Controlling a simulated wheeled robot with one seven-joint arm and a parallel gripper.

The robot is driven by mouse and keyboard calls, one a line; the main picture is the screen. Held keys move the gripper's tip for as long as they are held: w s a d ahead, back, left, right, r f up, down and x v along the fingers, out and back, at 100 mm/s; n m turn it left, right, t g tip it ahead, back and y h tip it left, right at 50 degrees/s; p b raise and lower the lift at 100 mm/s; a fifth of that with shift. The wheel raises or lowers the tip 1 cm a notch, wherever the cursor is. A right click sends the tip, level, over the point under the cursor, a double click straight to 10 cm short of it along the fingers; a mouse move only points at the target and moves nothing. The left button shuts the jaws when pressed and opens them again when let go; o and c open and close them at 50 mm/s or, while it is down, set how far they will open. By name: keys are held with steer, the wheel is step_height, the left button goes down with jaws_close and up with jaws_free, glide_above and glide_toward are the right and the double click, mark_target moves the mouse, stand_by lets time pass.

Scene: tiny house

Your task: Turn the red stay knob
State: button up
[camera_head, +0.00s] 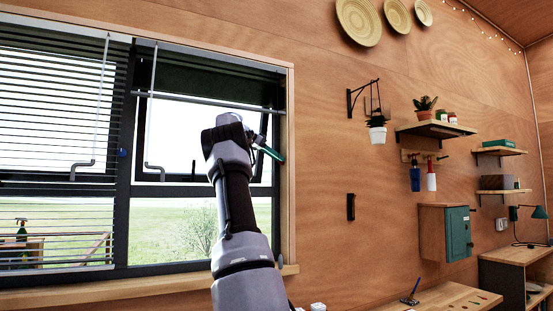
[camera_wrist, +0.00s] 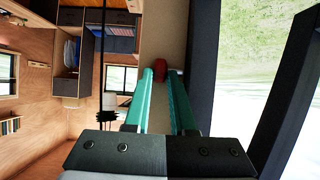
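Whether a finger touches the knob I cannot tell. In the head view my gripper (camera_head: 268,152) reaches to the right edge of the window, its teal fingers pointing right and down. The knob cannot be made out in the head view.
The dark window frame (camera_head: 123,220) and a sash with a grey stay bar (camera_head: 155,172) lie left of my arm. The wooden window trim (camera_head: 290,170) is close right of the fingers. A hanging plant pot (camera_head: 377,135) and shelves (camera_head: 435,129) are farther right.

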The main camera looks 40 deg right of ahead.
steer(key=o, duration=0.4)
steer(key=shift+c, duration=0.2)
steer(key=shift+a, duration=0.1)
steer(key=w+a, duration=0.4)
steer(key=a, duration=0.8)
steer(key=shift+a+r, duration=0.15)
steer(key=shift+r, duration=0.1)
